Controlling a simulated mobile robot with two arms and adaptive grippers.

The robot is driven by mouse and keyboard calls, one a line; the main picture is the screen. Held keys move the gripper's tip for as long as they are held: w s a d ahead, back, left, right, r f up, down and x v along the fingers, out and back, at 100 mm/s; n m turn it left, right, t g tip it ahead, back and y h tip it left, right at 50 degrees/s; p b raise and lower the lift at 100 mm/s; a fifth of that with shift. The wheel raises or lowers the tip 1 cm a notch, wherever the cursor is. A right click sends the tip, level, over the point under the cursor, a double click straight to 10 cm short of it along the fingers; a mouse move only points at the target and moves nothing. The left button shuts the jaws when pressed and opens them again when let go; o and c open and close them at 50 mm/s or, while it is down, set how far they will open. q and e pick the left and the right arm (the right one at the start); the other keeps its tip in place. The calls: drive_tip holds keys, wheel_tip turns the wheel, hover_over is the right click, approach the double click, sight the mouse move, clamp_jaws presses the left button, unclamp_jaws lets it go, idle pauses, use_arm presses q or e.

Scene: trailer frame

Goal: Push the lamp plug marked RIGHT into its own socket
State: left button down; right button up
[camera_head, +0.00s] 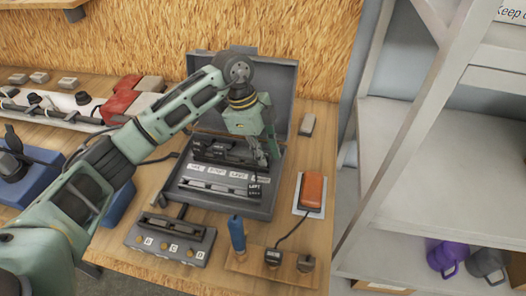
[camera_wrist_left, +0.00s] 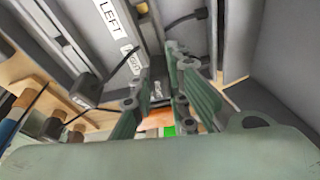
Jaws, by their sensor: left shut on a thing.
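An open grey case (camera_head: 215,201) stands on the bench, with a strip of white labels across it. My left gripper (camera_head: 267,157) is over the right part of the case, pointing down. In the left wrist view its fingers (camera_wrist_left: 160,95) are closed around a small dark plug (camera_wrist_left: 157,89), beside a RIGHT label (camera_wrist_left: 131,60). The plug's marking is too blurred to read, and its lower end and socket are hidden.
The case lid (camera_head: 284,85) stands up behind my gripper. In front are a grey block with lettered slots (camera_head: 170,239) and a wooden board with a blue-handled tool (camera_head: 237,234). An orange block (camera_head: 313,189) lies to the right. A shelf (camera_head: 420,150) stands further right.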

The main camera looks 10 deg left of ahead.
use_arm(q)
drive_tip(key=shift+f, duration=0.25)
drive_tip(key=c, duration=1.6)
unclamp_jaws()
drive_tip(key=shift+o, duration=0.2)
drive_tip(key=o, duration=0.3)
drive_tip(key=shift+o, duration=0.2)
drive_tip(key=shift+r, duration=0.1)
drive_tip(key=shift+r+p, duration=2.8)
drive_tip(key=shift+r, duration=0.65)
